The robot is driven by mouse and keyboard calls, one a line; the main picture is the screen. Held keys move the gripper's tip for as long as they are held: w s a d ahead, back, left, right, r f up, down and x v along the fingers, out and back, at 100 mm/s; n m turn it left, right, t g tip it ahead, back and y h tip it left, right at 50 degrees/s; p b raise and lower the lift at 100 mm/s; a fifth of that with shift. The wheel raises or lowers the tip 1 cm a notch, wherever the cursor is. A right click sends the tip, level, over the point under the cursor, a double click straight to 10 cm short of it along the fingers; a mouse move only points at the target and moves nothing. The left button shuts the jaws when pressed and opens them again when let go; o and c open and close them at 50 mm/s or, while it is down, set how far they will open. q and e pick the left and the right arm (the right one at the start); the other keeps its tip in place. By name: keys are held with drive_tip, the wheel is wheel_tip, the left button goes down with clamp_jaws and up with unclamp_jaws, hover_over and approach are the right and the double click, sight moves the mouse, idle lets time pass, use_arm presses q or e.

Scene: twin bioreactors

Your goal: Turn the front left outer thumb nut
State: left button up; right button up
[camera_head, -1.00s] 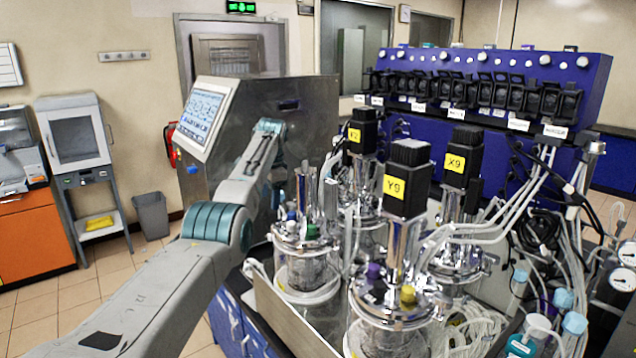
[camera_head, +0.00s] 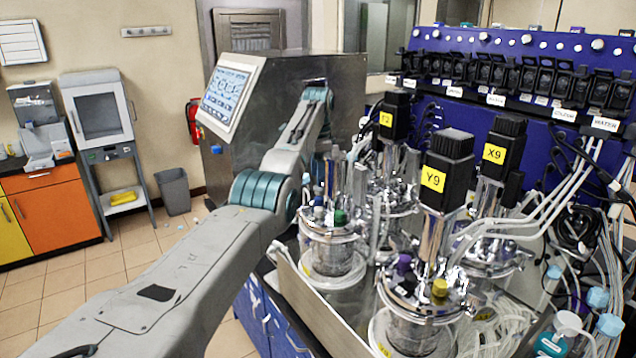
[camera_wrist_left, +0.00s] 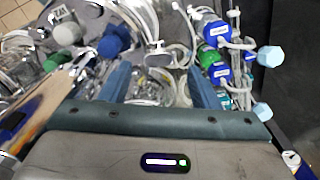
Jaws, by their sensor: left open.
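A glass and steel bioreactor vessel (camera_head: 333,252) with a green cap stands at the front left of the steel tray. Another vessel (camera_head: 418,325), under the Y9 motor (camera_head: 446,172), stands at the front with purple and yellow caps. Small fittings ring their lids, but I cannot make out which is the front left outer thumb nut. My left arm reaches in from the left; its wrist is beside the left vessel, and the jaws are hard to make out there. In the left wrist view my left gripper (camera_wrist_left: 160,78) is open, its blue fingers apart above blurred metal and tubing. My right gripper is out of view.
A steel cabinet with a touchscreen (camera_head: 227,98) stands behind my left arm. X9 (camera_head: 497,158) and T2 motors rise behind the front vessels. Many loose hoses (camera_head: 560,195) hang at the right. The tray wall (camera_head: 318,308) borders the left side.

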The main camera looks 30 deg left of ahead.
sight(318, 190)
use_arm(q)
drive_tip(key=shift+f+p, duration=0.65)
drive_tip(key=shift+f, duration=1.15)
drive_tip(key=shift+s, duration=0.1)
drive_tip(key=c, duration=1)
